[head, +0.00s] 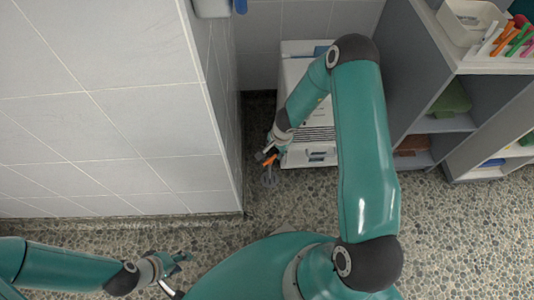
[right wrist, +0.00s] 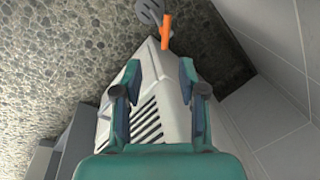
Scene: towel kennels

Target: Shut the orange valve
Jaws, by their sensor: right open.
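The orange valve (right wrist: 166,31) shows in the right wrist view as a short orange handle just beyond my fingertips, beside a grey, round, slotted fitting (right wrist: 149,12). In the head view the orange valve (head: 270,160) is a small patch low by the wall corner, close to my right gripper (head: 267,152). My right gripper (right wrist: 160,72) is open, its two fingers apart with nothing between the tips. The handle lies ahead of the gap, nearer the right finger's line. My left gripper (head: 182,257) is low at the left, over the floor, away from the valve; its jaw opening is too small to judge.
A white vented cabinet (head: 300,150) stands behind my right arm. A tiled wall (head: 110,100) juts out at the left, close to the valve. Grey shelves (head: 440,125) with coloured items stand at the right. The pebbled floor (head: 460,230) is clear at the lower right.

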